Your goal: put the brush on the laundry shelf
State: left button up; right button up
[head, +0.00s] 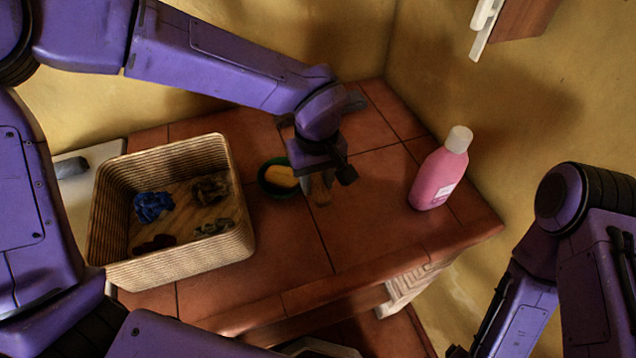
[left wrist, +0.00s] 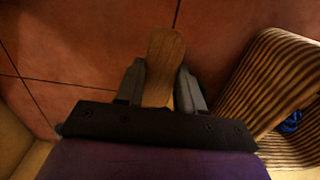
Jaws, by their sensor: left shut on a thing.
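My left gripper (head: 322,180) is over the tiled counter, just right of a green bowl. It is shut on the brush (head: 320,188), whose tan wooden end shows below it. In the left wrist view, the wooden brush (left wrist: 164,55) sits between the two grey fingers of the left gripper (left wrist: 161,85), and its rounded end points away from the wrist. I cannot tell whether the brush touches the tiles. A brown wooden piece with a white edge (head: 515,20) is on the wall at the top right; I cannot tell whether it is the laundry shelf. My right arm shows at lower right, its gripper out of view.
A wicker basket (head: 180,262) with several crumpled cloths stands at the left. The green bowl (head: 268,188) holds a yellow thing. A pink bottle (head: 438,178) stands upright near the counter's right edge. Tiles between gripper and front edge (head: 350,235) are clear.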

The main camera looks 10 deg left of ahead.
aim_at(318, 177)
pick_arm(q)
jog(key=w+f, duration=0.3)
jog(key=shift+a, duration=0.25)
jog(key=shift+s+d+f, duration=0.1)
jog(key=shift+f, duration=1.45)
jog(key=shift+f, duration=0.1)
jog(key=o, duration=1)
jog(key=shift+o, duration=0.2)
